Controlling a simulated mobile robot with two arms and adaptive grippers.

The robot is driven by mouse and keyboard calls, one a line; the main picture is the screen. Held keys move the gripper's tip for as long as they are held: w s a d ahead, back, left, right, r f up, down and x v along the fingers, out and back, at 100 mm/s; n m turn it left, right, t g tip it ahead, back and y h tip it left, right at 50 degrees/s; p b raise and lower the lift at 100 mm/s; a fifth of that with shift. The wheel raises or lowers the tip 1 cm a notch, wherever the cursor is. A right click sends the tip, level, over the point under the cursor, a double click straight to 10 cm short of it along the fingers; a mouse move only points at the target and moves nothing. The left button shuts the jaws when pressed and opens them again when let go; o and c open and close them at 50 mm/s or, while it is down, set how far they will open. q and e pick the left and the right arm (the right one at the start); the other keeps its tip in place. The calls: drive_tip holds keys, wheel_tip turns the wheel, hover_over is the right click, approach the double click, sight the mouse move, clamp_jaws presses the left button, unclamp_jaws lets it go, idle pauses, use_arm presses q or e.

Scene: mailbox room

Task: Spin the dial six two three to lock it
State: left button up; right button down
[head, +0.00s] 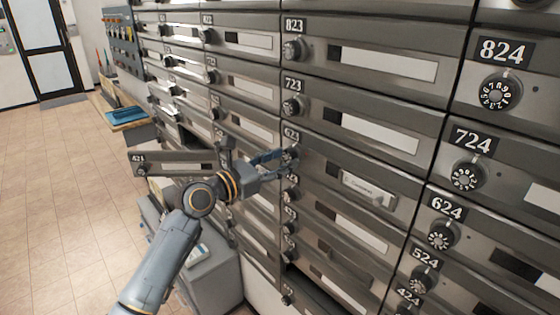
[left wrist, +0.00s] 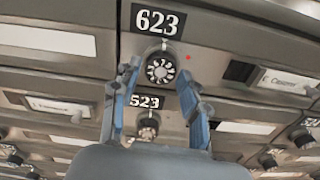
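The 623 dial (head: 290,154) is a small round knob with white marks, under the 623 label (head: 292,135) on a grey mailbox door. In the left wrist view the dial (left wrist: 160,68) sits just below its label (left wrist: 157,21); its digits are too small to read. My left gripper (head: 283,156) is at this dial. In the left wrist view its two blue-grey fingers (left wrist: 158,76) stand apart, one on each side of the dial. I cannot tell whether they touch it. The 623 door appears closed. My right gripper is in neither view.
The 523 dial (left wrist: 148,127) lies just below, between the fingers. The 723 dial (head: 292,106) is above and the 624 dial (head: 440,237) to the right. An open mailbox door labelled 421 (head: 175,163) sticks out at left. Floor (head: 60,190) is free at left.

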use_arm(q)
drive_tip(key=c, duration=0.6)
drive_tip(key=shift+c, duration=0.2)
drive_tip(key=shift+m, duration=0.3)
